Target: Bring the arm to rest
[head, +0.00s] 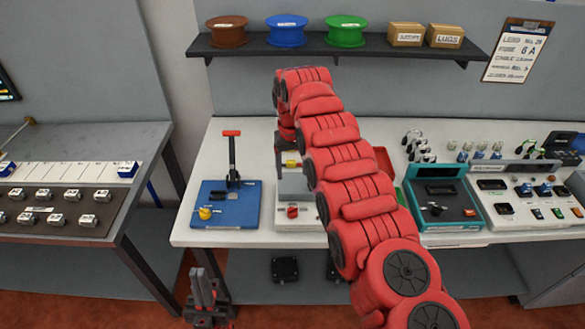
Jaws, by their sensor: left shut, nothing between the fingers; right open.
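My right arm (345,170), red and segmented, reaches from the lower right up over the white workbench, and its far end bends down. My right gripper (281,158) hangs below that end, above a light grey device with a red knob (293,211). It is mostly hidden by the arm; it is open, and I cannot tell whether it touches the device. My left gripper (203,287) is low in the picture, in front of the bench's left leg. Its fingers point up, shut and empty.
A blue press fixture (225,205) with an upright lever stands left of the device. A teal unit (442,200) and a grey control panel (525,195) stand to the right. A shelf (390,50) with spools and boxes hangs behind. A darker bench (75,175) is at left.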

